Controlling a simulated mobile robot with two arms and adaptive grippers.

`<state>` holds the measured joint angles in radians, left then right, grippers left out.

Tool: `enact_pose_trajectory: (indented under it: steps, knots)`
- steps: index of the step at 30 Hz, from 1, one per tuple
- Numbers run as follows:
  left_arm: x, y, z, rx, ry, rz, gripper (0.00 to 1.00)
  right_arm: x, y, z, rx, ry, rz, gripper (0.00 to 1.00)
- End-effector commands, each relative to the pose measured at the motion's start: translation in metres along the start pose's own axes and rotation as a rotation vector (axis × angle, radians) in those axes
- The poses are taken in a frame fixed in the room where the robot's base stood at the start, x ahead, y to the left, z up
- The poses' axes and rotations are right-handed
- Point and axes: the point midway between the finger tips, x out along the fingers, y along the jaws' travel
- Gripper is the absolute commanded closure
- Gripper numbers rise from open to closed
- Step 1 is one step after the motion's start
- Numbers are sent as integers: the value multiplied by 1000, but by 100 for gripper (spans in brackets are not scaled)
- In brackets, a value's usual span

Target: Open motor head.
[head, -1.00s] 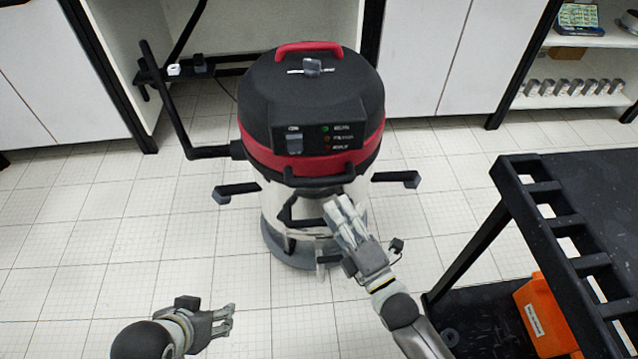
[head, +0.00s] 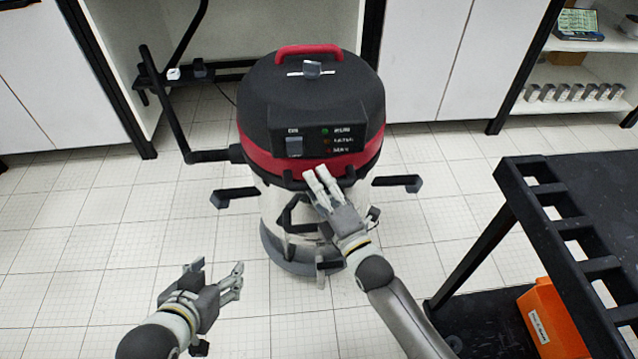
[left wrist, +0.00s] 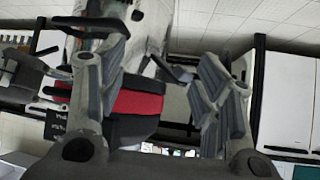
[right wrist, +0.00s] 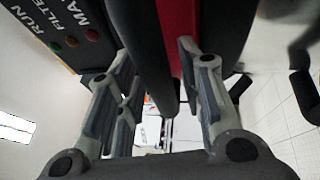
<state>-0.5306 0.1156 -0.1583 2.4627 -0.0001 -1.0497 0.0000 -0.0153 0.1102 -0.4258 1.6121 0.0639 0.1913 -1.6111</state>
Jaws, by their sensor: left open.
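The motor head (head: 310,105) is a black dome with a red band and a red top handle (head: 308,48). It sits on the clear container (head: 275,215) of a vacuum on the floor. My right gripper (head: 314,176) is at the front of the head, just below the control panel. In the right wrist view a black bar (right wrist: 148,50) lies between its parted fingers; contact cannot be told. My left gripper (head: 219,268) is open and empty, low in front and left of the vacuum. The left wrist view shows the red band (left wrist: 136,102) beyond its fingers.
A black hose (head: 168,115) rises at the vacuum's left. Black arms stick out at its left (head: 236,194) and right (head: 398,183). A black cart (head: 590,200) with an orange bin (head: 550,318) stands at the right. White cabinets (head: 425,60) are behind. Floor at left is clear.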

Motion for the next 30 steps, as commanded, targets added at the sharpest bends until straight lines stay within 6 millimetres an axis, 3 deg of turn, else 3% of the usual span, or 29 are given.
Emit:
enact_pose_trajectory:
  steps: [1,7,21,30]
  knots:
    - [0,0,0,0,0,0,40,0,0,0,0,0,0,76]
    - [0,0,0,0,0,-1,40,0,0,0,0,0,0,100]
    - [-3,-1,3,-1,-29,-1,40,1,6,1,0,0,0,100]
    - [-14,-6,47,-5,-255,-11,40,9,32,4,-2,-1,7,100]
